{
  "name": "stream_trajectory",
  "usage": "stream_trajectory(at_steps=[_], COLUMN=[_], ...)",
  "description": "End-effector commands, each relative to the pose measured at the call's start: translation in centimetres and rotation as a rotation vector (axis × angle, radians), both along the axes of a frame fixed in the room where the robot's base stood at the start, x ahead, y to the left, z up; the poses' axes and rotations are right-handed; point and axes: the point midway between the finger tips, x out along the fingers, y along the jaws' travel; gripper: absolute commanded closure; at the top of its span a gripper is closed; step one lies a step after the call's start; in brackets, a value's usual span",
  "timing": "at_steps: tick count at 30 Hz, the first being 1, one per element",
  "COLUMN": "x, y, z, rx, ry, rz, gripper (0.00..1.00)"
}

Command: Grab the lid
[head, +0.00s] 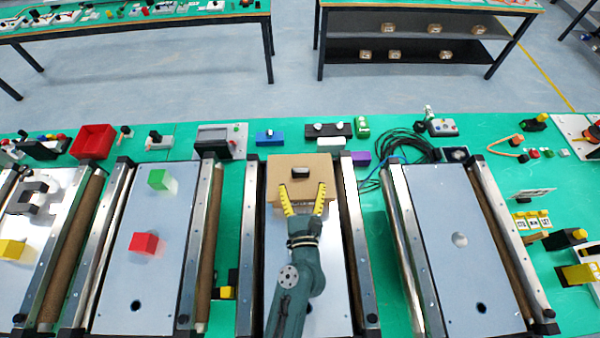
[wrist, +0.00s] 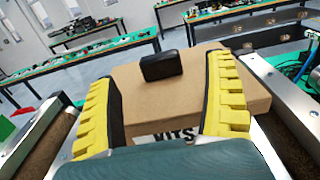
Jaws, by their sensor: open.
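A brown cardboard box (head: 318,163) sits at the far end of the middle conveyor (head: 333,285). Its flat brown top, which looks like the lid (wrist: 190,95), carries a small black block-shaped handle (head: 300,171), also in the wrist view (wrist: 161,66). Dark lettering shows on the box's near side in the wrist view, partly hidden by my wrist. My gripper (head: 302,188) is open, with yellow ribbed fingers. In the wrist view its fingers (wrist: 162,85) stand apart on either side of the black handle, which lies beyond them. Nothing is between the fingertips.
Metal rails flank the middle conveyor. A red cube (head: 143,243) and a green cube (head: 158,179) lie on the conveyor to the left. A silver dome (head: 459,239) sits on the right conveyor. A red bin (head: 93,141) and black cables (head: 405,145) are behind.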

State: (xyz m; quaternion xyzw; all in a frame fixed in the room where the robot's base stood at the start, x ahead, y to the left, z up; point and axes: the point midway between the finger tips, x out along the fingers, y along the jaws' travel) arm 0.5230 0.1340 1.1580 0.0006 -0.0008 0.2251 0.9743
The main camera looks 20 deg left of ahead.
Motion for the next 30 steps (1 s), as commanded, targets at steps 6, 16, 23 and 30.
stream_trajectory(at_steps=[6,16,23,30], x=[2.1,5.0,5.0,5.0], y=[1.3,2.8,2.8,2.8], z=[0.3,0.1,0.1,0.1], rx=[0.000,0.000,-0.001,-0.001], ry=[-0.001,0.001,0.000,0.000], rz=[0.002,0.001,0.001,0.001], gripper=[0.15,0.15,0.31,0.77])
